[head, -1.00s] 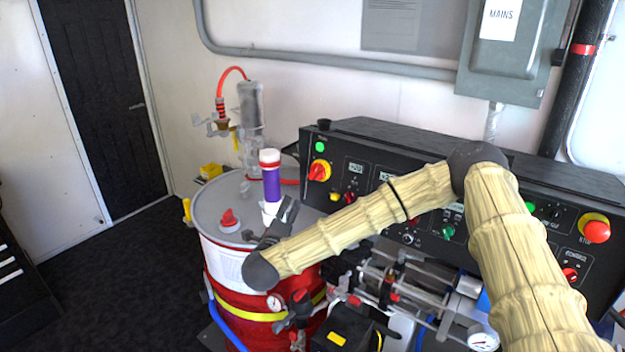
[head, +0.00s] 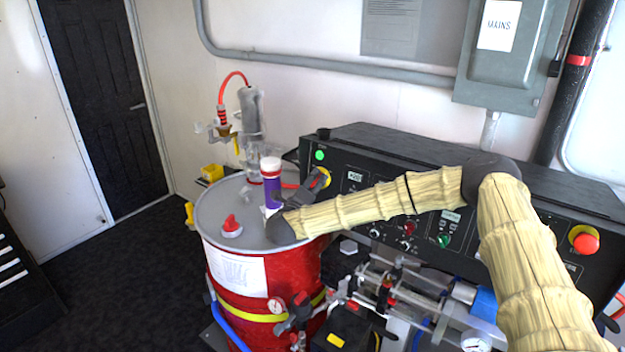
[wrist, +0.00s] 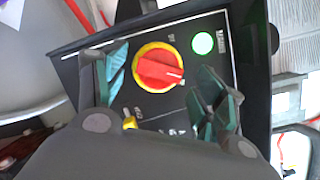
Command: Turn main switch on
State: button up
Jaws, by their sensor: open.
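The main switch is a red rotary knob on a yellow ring at the left end of the black control panel (head: 350,150). In the wrist view the red knob (wrist: 160,69) lies between my two fingers, a little beyond the fingertips. My gripper (wrist: 165,85) is open, with one finger on each side of the knob and no visible grip on it. In the head view my gripper (head: 312,190) is at the panel's left end and covers most of the knob, leaving part of the yellow ring (head: 325,177) showing. A green light (wrist: 203,43) glows beside the knob.
A red drum (head: 225,270) with a grey lid stands left of the panel, below my arm. A purple cylinder (head: 271,185) stands on it near my gripper. A red button (head: 585,243) is at the panel's right end. A grey MAINS box (head: 515,60) hangs above.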

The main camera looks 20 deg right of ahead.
jog(key=shift+w+d, duration=0.3)
jog(key=shift+w, duration=0.15)
jog(key=c, duration=1)
jog(key=shift+f, duration=0.15)
jog(key=b, duration=0.2)
jog(key=shift+f+m+b, duration=0.15)
jog(key=shift+m+b, duration=0.25)
jog(key=m+b, duration=0.1)
jog(key=b, duration=0.3)
jog(key=shift+h, duration=0.4)
jog(key=shift+m+b, duration=0.7)
jog(key=shift+b, duration=0.2)
jog(key=shift+r, duration=0.2)
jog(key=o, duration=1)
